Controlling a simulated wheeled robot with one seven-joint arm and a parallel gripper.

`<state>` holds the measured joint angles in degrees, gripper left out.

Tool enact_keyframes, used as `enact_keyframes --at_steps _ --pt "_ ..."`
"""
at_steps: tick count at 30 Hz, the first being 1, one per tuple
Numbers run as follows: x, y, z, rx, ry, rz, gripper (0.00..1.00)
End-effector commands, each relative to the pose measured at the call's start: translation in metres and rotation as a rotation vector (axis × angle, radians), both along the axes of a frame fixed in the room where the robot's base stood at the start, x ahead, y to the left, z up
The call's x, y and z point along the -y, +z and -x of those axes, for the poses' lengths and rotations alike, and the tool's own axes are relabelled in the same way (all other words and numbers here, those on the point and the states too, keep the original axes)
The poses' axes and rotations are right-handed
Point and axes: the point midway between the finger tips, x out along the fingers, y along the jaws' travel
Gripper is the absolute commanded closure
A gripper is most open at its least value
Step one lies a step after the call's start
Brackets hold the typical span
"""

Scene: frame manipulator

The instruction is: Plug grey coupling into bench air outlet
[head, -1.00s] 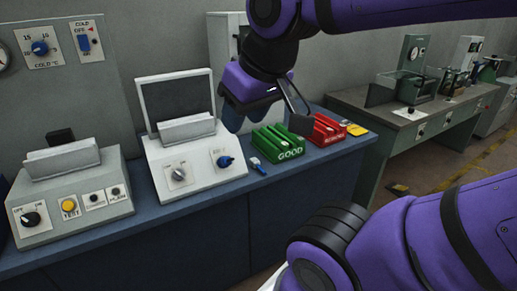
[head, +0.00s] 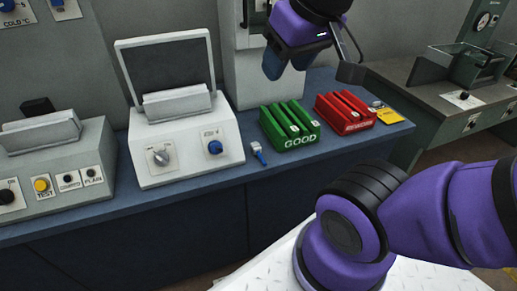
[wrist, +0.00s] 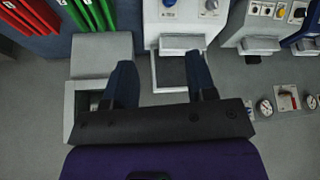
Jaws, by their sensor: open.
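My gripper (head: 312,66) is open and empty, raised above the back of the bench near the green and red racks. In the wrist view my gripper (wrist: 163,75) shows its two dark blue fingers spread apart with nothing between them. I cannot identify a grey coupling in either view. A small blue and white piece (head: 259,153) lies on the blue bench top (head: 205,182), left of the green rack; I cannot tell what it is. No air outlet can be made out for certain. The white machine (head: 185,135) has a grey knob (head: 158,156) and a blue knob (head: 214,147).
A green rack marked GOOD (head: 290,126) and a red rack (head: 344,112) stand on the bench, with a yellow item (head: 388,114) beside the red one. A control box (head: 60,165) stands at left. A grey-green bench (head: 455,105) is at far right.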

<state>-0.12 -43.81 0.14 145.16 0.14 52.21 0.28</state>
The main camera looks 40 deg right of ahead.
Motion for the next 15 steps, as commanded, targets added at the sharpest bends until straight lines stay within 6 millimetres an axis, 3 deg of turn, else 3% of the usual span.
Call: enact_keyframes --at_steps 7,15 --pt "0.004 -0.005 -0.024 -0.035 -0.016 -0.004 0.34" --pt "0.02 -0.033 -0.092 -0.122 -0.063 -0.018 0.34"
